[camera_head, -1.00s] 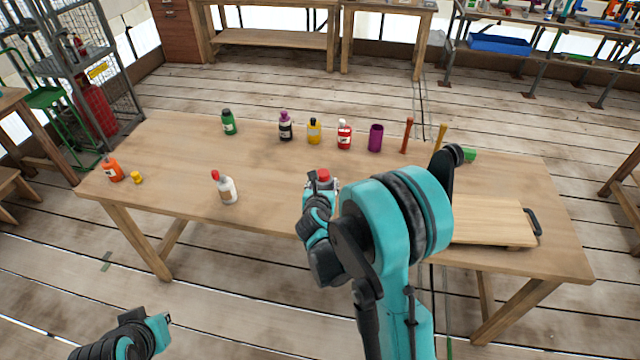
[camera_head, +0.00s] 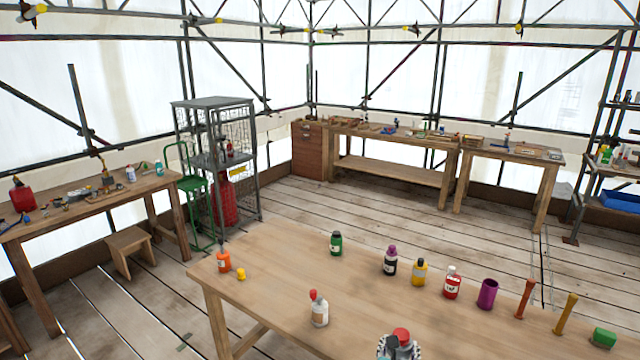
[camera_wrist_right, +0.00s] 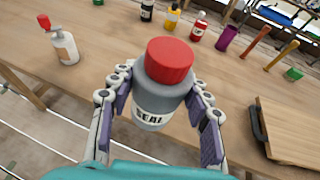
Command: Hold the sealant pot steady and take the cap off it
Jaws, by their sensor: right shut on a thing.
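The sealant pot (camera_wrist_right: 158,98) is a grey, rounded container with a "SEAL" label, seen large in the right wrist view. Its red cap (camera_wrist_right: 169,61) sits on top of it. My right gripper (camera_wrist_right: 160,110) is shut around the pot's body, one padded finger on each side, below the cap. In the head view the red cap (camera_head: 401,335) and the tips of my right gripper (camera_head: 398,350) show at the bottom edge. The pot's base is hidden, so I cannot tell whether it touches the table. My left gripper is not in view.
The wooden table (camera_head: 290,255) holds a white bottle with a red top (camera_head: 319,308), an orange bottle (camera_head: 223,261), a small yellow piece (camera_head: 241,274) and a back row of several bottles. A purple cup (camera_head: 487,294) stands at the right. A board (camera_wrist_right: 290,130) lies right of the pot.

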